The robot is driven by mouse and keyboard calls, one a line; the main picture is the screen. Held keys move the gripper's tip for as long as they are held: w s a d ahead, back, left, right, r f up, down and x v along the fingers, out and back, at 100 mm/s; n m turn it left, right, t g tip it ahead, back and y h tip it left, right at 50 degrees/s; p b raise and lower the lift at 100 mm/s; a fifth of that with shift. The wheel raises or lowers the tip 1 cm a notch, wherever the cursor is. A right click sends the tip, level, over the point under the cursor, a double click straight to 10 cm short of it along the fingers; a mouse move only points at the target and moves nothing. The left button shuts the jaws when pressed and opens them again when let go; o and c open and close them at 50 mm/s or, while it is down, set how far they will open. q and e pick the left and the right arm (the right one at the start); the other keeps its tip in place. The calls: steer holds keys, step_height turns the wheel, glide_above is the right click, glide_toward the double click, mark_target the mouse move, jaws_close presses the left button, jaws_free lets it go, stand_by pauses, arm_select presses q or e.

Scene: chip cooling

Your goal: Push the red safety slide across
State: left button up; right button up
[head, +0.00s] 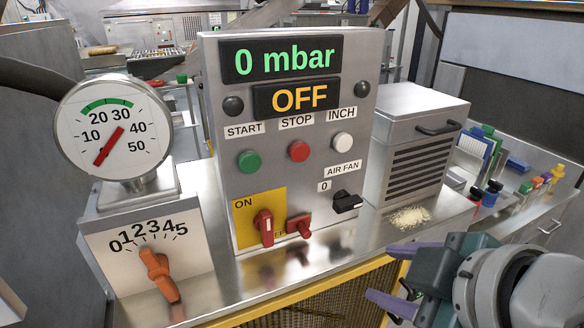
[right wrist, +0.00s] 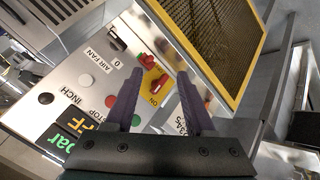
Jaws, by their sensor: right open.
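The red safety slide (head: 299,225) sits low on the grey control panel, at the right edge of the yellow plate (head: 245,210). A red rotary switch (head: 264,227) stands just left of it, its handle upright near the ON label. The slide partly covers lettering on the plate. In the right wrist view the slide (right wrist: 146,60) and the switch (right wrist: 162,82) lie beyond the fingertips. My right gripper (head: 380,273) is open and empty, with purple fingers, in front of the panel and lower right of the slide, apart from it. My left gripper is not in view.
The panel reads 0 mbar and OFF. A black air fan knob (head: 347,202) is right of the slide. An orange dial (head: 158,275) and gauge (head: 113,130) stand left. A yellow-framed mesh guard (head: 325,290) lies below. Crumbs (head: 409,217) lie on the bench.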

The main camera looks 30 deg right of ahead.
steer(key=s+a+r+m+g+y+p, duration=0.2)
steer(key=s+a+r+m+y+p, duration=0.1)
steer(key=s+a+r+m+p, duration=0.1)
steer(key=shift+a+r+m+p, duration=0.5)
steer(key=shift+a+r+m, duration=0.1)
steer(key=shift+a+m, duration=0.3)
